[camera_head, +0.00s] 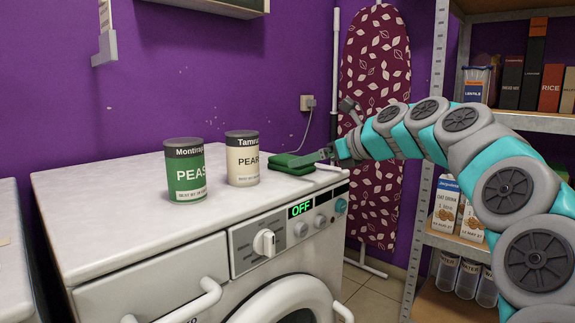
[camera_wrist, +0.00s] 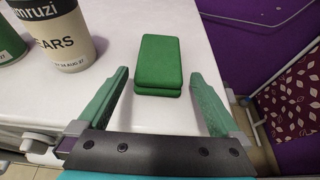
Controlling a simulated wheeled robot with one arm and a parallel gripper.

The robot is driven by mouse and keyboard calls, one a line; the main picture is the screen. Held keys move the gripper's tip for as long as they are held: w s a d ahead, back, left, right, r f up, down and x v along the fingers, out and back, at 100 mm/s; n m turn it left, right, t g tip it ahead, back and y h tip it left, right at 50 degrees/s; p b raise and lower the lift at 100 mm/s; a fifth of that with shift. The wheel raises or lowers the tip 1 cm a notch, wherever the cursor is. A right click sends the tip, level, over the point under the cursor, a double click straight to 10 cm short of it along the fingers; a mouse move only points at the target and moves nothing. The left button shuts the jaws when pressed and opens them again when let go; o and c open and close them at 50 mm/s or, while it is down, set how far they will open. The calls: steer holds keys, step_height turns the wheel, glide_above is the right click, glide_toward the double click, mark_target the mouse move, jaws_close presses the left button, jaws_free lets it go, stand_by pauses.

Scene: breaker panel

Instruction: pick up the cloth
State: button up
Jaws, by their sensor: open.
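The cloth (camera_head: 292,161) is a green folded pad lying on the white top of the washing machine, near its right end. In the wrist view the cloth (camera_wrist: 158,62) lies flat in two layers, ahead of and between the jaws. My gripper (camera_head: 318,157) comes in from the right, low over the machine top, beside the cloth. In the wrist view my gripper (camera_wrist: 163,80) is open, with one green finger on each side. Nothing is held between the fingers. Whether a finger touches the cloth cannot be told.
A green peas can (camera_head: 186,178) and a cream pears can (camera_head: 242,160) stand left of the cloth on the washing machine (camera_head: 110,205). An ironing board (camera_head: 375,100) leans on the purple wall behind. Shelves (camera_head: 465,240) with boxes and jars stand at the right.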

mark_target(291, 158)
steer(key=shift+a+r+b+x, duration=0.1)
steer(key=shift+r+b+x, duration=0.05)
steer(key=shift+x, duration=0.9)
steer(key=shift+a+r+b+x, duration=0.1)
steer(key=shift+r+x, duration=0.05)
steer(key=shift+x, duration=0.9)
steer(key=shift+r+b+x, duration=0.15)
steer(key=shift+r+x, duration=0.05)
steer(key=shift+x, duration=0.85)
steer(key=shift+w, duration=0.1)
steer(key=c, duration=1.3)
steer(key=shift+r, duration=0.15)
